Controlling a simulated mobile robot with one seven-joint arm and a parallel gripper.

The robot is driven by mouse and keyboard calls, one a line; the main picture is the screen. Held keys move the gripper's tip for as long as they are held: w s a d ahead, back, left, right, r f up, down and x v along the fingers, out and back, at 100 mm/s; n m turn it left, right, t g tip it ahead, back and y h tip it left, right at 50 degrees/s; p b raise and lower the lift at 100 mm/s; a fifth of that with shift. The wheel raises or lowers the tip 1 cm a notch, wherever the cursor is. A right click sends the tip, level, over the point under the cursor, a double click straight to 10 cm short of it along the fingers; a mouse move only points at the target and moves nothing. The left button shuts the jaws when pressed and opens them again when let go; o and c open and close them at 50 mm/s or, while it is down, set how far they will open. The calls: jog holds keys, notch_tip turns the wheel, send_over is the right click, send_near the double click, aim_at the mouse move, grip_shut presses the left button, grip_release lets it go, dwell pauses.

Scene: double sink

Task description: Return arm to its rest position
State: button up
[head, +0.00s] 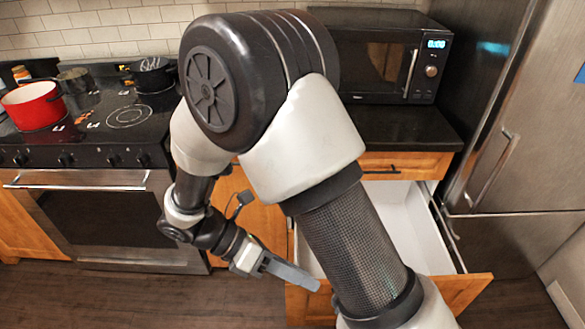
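My arm rises from the bottom right, bends at a large joint in the middle of the head view, and comes back down on the left. My gripper (292,272) points down and to the right at the front of an open drawer (455,290). Its fingers show edge-on, so I cannot tell whether they are apart. No object shows in it. The drawer is pulled out below the counter, and its white inside looks empty where it shows. My arm hides the middle of the drawer.
A black stove (100,115) with a red pot (34,106) and other cookware stands at the left. A microwave (380,60) sits on the dark counter (405,128) behind my arm. A steel fridge (525,120) stands at the right. Wooden floor (130,300) is clear at the lower left.

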jog(key=d+r+m+t+y+p, duration=0.2)
jog(key=d+r+m+y+p, duration=0.1)
jog(key=r+m, duration=0.5)
jog(key=s+d+r+m+t+y+p, duration=0.1)
jog(key=d+r+m+y+p, duration=0.3)
jog(key=r+m, duration=0.5)
jog(key=d+r+m+t+y+p, duration=0.3)
jog(key=r+m, duration=0.6)
jog(key=r, duration=0.7)
jog(key=d+t, duration=0.1)
jog(key=d, duration=0.1)
jog(key=shift+s+d+r+y+p, duration=0.15)
jog(key=shift+d+r+y+p, duration=0.15)
jog(key=shift+r+y+p, duration=0.1)
